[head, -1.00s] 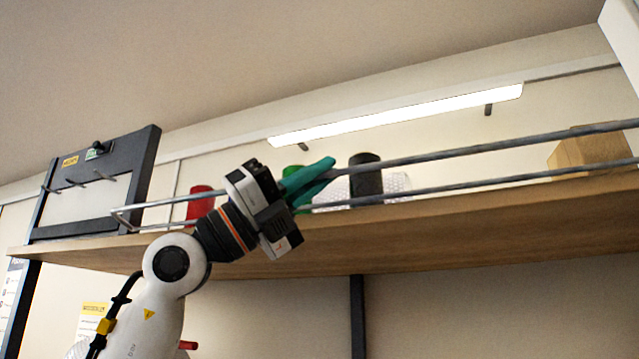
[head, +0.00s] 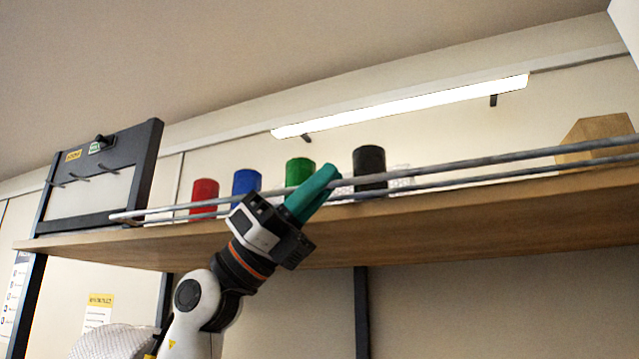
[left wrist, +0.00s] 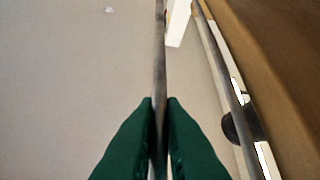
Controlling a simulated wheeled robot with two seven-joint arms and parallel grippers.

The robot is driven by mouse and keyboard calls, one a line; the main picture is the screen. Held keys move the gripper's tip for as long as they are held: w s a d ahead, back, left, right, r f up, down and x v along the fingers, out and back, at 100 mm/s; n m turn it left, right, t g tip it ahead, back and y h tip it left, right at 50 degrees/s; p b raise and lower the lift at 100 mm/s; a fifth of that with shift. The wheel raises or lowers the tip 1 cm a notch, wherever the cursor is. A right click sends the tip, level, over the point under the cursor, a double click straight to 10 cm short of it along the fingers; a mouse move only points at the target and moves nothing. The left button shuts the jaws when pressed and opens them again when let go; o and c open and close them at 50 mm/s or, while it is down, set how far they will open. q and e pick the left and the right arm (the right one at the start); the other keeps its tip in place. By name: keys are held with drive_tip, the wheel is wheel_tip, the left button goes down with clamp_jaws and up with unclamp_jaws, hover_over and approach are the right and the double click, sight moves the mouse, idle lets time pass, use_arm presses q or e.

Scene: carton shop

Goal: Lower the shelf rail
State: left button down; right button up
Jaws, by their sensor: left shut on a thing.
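The shelf rail (head: 455,165) is a grey metal frame of two long bars along the front of the wooden shelf (head: 480,215). In the head view its bars lie close together and run low along the shelf's front edge. My left gripper (head: 326,176) has green fingers and is shut on the rail's bar near the middle. In the left wrist view the bar (left wrist: 160,60) runs between the green fingers (left wrist: 160,125), and the second bar (left wrist: 222,80) passes to the right. My right gripper is not in view.
Red (head: 203,198), blue (head: 246,184), green (head: 299,172) and black (head: 369,170) cylinders stand on the shelf behind the rail. A wooden block (head: 595,137) is at the right. A dark framed panel with pegs (head: 148,175) stands at the left end. A lit lamp (head: 400,106) is above.

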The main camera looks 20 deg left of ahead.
use_arm(q)
drive_tip(key=c, duration=1.5)
unclamp_jaws()
drive_tip(key=shift+f, duration=0.1)
drive_tip(key=shift+a+f, duration=0.3)
drive_tip(key=shift+b+v, duration=2.15)
drive_tip(key=shift+v, duration=3.4)
